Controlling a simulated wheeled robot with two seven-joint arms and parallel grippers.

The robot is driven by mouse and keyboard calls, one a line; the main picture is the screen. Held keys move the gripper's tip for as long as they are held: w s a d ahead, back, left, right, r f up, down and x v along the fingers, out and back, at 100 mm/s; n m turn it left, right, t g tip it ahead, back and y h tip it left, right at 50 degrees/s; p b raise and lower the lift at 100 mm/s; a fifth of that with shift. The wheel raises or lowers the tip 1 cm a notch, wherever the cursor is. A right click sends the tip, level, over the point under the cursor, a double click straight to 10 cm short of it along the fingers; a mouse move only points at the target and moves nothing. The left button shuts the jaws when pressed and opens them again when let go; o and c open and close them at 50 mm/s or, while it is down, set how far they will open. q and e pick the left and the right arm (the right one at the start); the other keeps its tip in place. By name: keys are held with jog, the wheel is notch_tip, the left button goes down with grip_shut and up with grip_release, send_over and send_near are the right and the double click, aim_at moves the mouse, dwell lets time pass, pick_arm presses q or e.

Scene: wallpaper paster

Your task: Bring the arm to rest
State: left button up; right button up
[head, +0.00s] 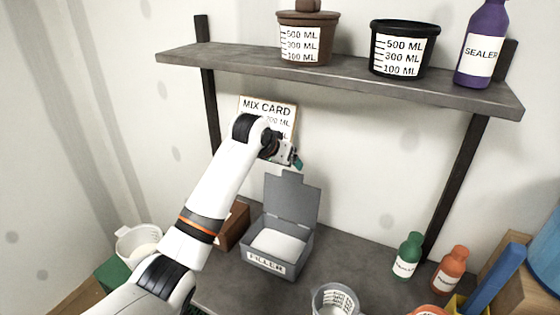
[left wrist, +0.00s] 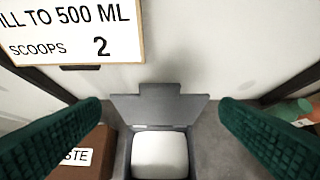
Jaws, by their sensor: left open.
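My left arm comes in from the left in the head view, and its gripper (head: 292,158) is raised in front of the wall, beside the mix card (head: 268,106) and above the open filler box. In the left wrist view my left gripper (left wrist: 160,122) has its two green fingers wide apart with nothing between them. The mix card also shows there (left wrist: 70,30), reading "500 ML" and "SCOOPS 2". My right gripper is in neither view.
The grey filler box (head: 272,262) stands lid up on the bench with white filler inside. A brown box (head: 233,226) is beside it. A shelf (head: 345,78) overhead holds brown and black measuring tubs and a purple sealer bottle (head: 482,45). Green (head: 408,257) and orange (head: 451,270) bottles stand right.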

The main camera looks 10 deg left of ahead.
pick_arm(q)
jog(key=s+a+f+g, duration=0.2)
jog(key=s+a+f, duration=0.1)
jog(key=s+f, duration=1.55)
jog(key=s+a+f+n+g+y, duration=0.1)
jog(key=s+a+f, duration=0.1)
jog(key=s, duration=0.7)
jog(key=s+a+f+g+y, duration=0.1)
jog(key=s+a, duration=0.2)
jog(key=s, duration=0.7)
jog(key=s+a+f+n+g, duration=0.1)
jog(key=s+a+f, duration=0.1)
jog(key=s, duration=0.7)
notch_tip(320, 180, down, 25)
jog(key=s+a+f+g+b, duration=0.1)
jog(key=s+a+f+g, duration=0.1)
jog(key=s+f, duration=1.5)
jog(key=shift+s+a+f+m+y+b, duration=0.3)
jog(key=shift+a+f+m+b, duration=0.15)
jog(key=shift+f, duration=0.5)
